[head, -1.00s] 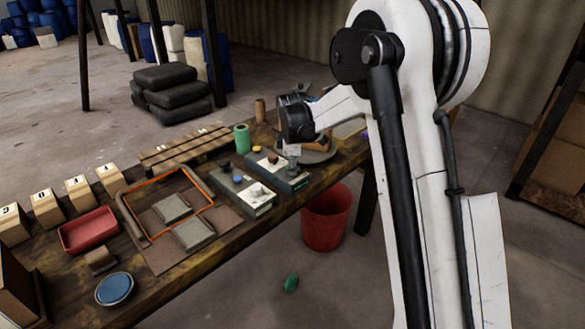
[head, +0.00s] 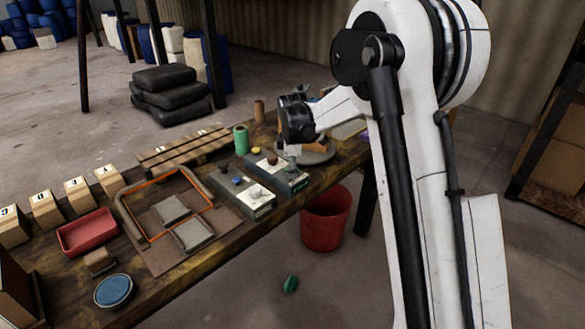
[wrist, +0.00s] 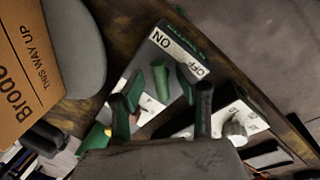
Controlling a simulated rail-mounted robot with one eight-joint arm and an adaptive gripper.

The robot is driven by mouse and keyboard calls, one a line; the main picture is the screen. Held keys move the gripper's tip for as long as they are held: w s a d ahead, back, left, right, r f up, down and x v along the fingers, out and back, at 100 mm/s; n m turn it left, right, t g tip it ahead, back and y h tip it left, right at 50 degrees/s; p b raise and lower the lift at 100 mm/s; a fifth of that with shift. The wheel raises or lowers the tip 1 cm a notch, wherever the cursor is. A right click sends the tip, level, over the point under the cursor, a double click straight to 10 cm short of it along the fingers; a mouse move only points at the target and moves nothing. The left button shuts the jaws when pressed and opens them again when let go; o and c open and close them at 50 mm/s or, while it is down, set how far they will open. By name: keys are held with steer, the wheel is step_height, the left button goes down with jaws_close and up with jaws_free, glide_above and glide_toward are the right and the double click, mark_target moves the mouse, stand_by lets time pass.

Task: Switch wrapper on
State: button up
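Two control boxes stand side by side on the bench. The nearer box (head: 243,193) has a pale knob (head: 256,190), also in the wrist view (wrist: 235,125). No wrapper name is readable.
A round grey plate (head: 320,154) and a cardboard box (wrist: 25,75) lie beyond the boxes. A green cylinder (head: 241,139) stands behind them. An orange-edged frame (head: 150,234) and a red tray (head: 86,232) are at left. A red bucket (head: 325,220) stands on the floor.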

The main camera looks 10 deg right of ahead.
step_height(320, 180, up, 12)
steer(key=s, duration=0.2)
steer(key=shift+s+a, duration=0.15)
steer(key=shift+a, duration=0.15)
steer(key=shift+s, duration=0.1)
steer(key=s+r+m+t+p, duration=0.1)
steer(key=s+r+m, duration=0.35)
steer(key=s, duration=0.55)
steer(key=s+r+m+t+p, duration=0.1)
steer(key=s+r+m, duration=0.3)
steer(key=s, duration=0.6)
steer(key=s+f+m+t, duration=0.1)
steer(key=s+m, duration=0.2)
steer(key=s, duration=0.6)
steer(key=s+f+m+t+p, duration=0.1)
steer(key=s+m, duration=0.3)
steer(key=s, duration=0.6)
steer(key=shift+d+f+t, duration=0.2)
steer(key=shift+f+t, duration=0.2)
steer(key=shift+t, duration=0.1)
